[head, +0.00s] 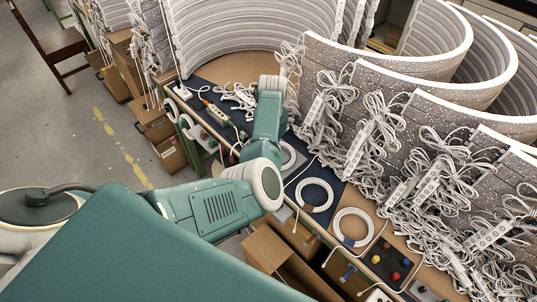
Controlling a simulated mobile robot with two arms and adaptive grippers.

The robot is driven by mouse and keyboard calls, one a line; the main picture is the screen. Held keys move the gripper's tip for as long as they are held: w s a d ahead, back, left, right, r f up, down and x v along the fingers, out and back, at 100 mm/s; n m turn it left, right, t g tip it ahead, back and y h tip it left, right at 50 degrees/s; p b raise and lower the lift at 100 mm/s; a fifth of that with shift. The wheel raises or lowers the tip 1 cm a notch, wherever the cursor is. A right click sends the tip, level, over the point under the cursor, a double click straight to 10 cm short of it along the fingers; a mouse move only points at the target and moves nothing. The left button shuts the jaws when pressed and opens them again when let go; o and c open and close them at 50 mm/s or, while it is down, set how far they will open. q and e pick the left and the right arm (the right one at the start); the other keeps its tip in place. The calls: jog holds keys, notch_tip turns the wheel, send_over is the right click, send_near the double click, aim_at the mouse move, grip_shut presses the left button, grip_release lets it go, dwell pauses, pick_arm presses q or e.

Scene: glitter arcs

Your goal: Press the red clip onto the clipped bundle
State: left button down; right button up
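A small red piece (395,275), possibly the red clip, sits on a dark tray (377,272) with yellow and blue pieces, at the lower right of the bench. Two coiled white cable bundles lie left of it: one coil (330,193) on the dark mat and one coil (369,226) nearer the tray. My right gripper is out of view.
Curved speckled panels (325,62) stand along the bench, hung with tangled white cables and power strips (492,235). Another power strip (217,114) lies on the dark mat behind my arm. Cardboard boxes (265,247) sit below the front edge.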

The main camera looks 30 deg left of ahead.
pick_arm(q)
jog(key=shift+a+f+b, duration=0.1)
jog(key=shift+f+b, duration=0.2)
jog(key=shift+f, duration=0.15)
dwell(0.5)
jog(key=shift+f, duration=0.2)
dwell(0.8)
jog(key=shift+r+p, duration=0.1)
jog(key=shift+p, duration=0.35)
dwell(0.3)
jog(key=shift+p, duration=0.3)
jog(key=shift+f, duration=0.4)
dwell(0.9)
